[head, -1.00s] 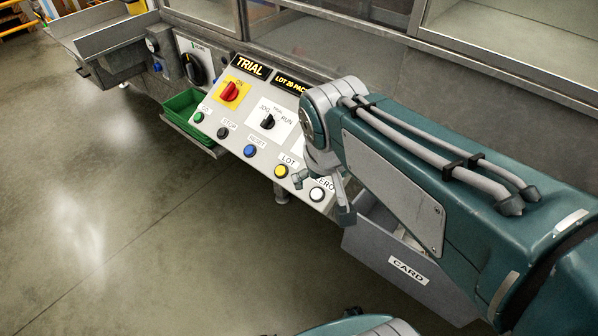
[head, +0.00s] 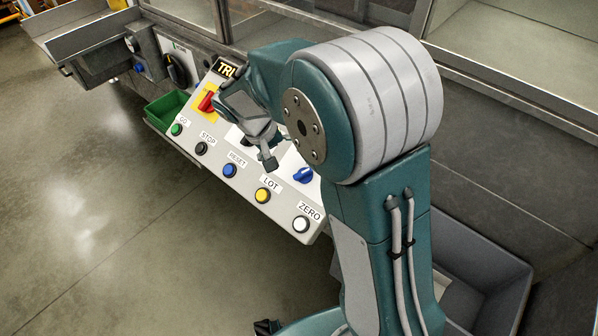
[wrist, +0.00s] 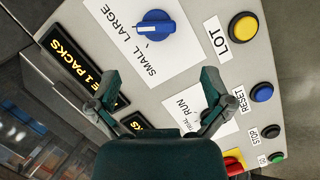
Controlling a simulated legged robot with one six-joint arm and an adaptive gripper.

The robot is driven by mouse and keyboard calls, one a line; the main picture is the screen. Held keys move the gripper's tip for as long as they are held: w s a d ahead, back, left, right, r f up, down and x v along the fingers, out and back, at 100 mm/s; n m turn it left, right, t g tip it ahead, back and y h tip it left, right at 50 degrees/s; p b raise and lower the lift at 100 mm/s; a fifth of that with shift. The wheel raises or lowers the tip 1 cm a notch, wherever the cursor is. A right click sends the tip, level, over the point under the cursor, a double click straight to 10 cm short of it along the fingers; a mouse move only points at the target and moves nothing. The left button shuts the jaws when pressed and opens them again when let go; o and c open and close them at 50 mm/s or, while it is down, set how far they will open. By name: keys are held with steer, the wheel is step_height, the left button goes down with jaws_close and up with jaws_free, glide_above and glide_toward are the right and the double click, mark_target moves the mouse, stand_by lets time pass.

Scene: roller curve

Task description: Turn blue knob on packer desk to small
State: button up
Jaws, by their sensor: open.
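The blue knob (wrist: 155,25) is at the top middle of the wrist view, on a white plate (wrist: 125,55) with the words SMALL and LARGE on its left side. Its raised bar lies roughly sideways in that view, with its left end nearer LARGE; the exact pointer setting is hard to tell. The knob also shows in the head view (head: 303,175), just left of my arm. My gripper (wrist: 160,85) is open and empty, its fingers spread below the knob in the wrist view and apart from it. In the head view my gripper (head: 263,150) hangs over the panel, left of the knob.
The sloped panel (head: 215,168) carries a red switch (head: 207,101) and GO, STOP, RESET, LOT and ZERO buttons along its front edge. The yellow LOT button (wrist: 243,27) is right of the knob in the wrist view. A green bin (head: 165,108) and grey bin (head: 490,285) flank the panel.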

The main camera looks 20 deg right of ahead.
mark_target(300, 172)
steer(key=x, duration=0.8)
steer(key=shift+d+f, duration=0.25)
steer(key=shift+f, duration=0.35)
steer(key=shift+d, duration=0.15)
steer(key=shift+d, duration=0.1)
steer(key=c, duration=1)
